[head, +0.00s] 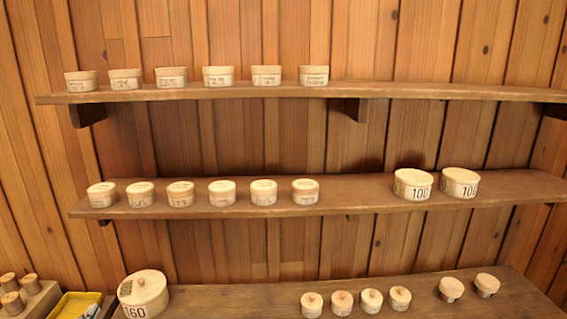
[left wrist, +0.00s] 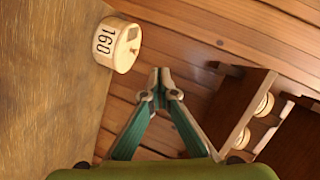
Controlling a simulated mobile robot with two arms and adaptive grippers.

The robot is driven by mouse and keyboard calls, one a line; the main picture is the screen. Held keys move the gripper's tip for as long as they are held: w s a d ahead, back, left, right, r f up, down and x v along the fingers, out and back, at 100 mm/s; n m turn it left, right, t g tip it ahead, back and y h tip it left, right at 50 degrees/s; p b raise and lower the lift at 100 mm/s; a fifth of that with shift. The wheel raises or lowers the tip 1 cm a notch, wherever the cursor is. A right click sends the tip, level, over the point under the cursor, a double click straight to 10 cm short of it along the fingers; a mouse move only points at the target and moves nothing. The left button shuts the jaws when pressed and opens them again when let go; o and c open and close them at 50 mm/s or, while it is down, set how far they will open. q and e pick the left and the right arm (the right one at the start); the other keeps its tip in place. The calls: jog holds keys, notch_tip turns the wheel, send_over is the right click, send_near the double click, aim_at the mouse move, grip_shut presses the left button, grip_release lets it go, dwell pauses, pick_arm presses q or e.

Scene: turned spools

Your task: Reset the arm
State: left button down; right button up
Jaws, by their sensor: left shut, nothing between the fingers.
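My left gripper (left wrist: 160,76) shows in the left wrist view, with its two green-sided fingers meeting at the tips. It is shut and empty. A large round wooden spool marked 160 (left wrist: 118,43) lies beyond it at the upper left, apart from the fingers. The same spool (head: 144,294) stands at the lower left of the head view. Neither gripper shows in the head view, and my right gripper is in no view.
An upper shelf (head: 420,91) and a middle shelf (head: 360,194) hold several spools against the plank wall. The brown worktop (head: 235,297) bears several small knobbed spools (head: 371,300) at the right. A yellow tray (head: 75,304) is at the lower left.

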pick_arm(q)
jog(key=s+d+f+n+g+h, duration=0.2)
jog(key=s+d+f+n+g, duration=0.35)
jog(key=s+d+f, duration=0.8)
jog(key=s+d+n+g+h, duration=0.1)
jog(key=s+d+g+h, duration=0.1)
jog(key=s+d, duration=0.6)
jog(key=s+d+n+g+h, duration=0.1)
jog(key=s+d+n+g, duration=0.3)
jog(key=s, duration=0.6)
notch_tip(320, 180, down, 38)
jog(key=s+d+r+m+b, duration=0.1)
jog(key=s+d+m+b, duration=0.15)
jog(key=b, duration=0.95)
jog(key=s+a+f+b, duration=0.1)
jog(key=s+f+b, duration=0.2)
jog(key=f, duration=0.6)
jog(key=s+a+f+g+b, duration=0.1)
jog(key=s+f+b, duration=0.2)
jog(key=s+f, duration=0.5)
jog(key=s+a+f+b, duration=0.2)
jog(key=s+f+b, duration=0.2)
jog(key=f, duration=0.5)
jog(key=shift+s+f+g, duration=0.35)
jog(key=shift+s+f, duration=0.05)
jog(key=shift+s, duration=0.5)
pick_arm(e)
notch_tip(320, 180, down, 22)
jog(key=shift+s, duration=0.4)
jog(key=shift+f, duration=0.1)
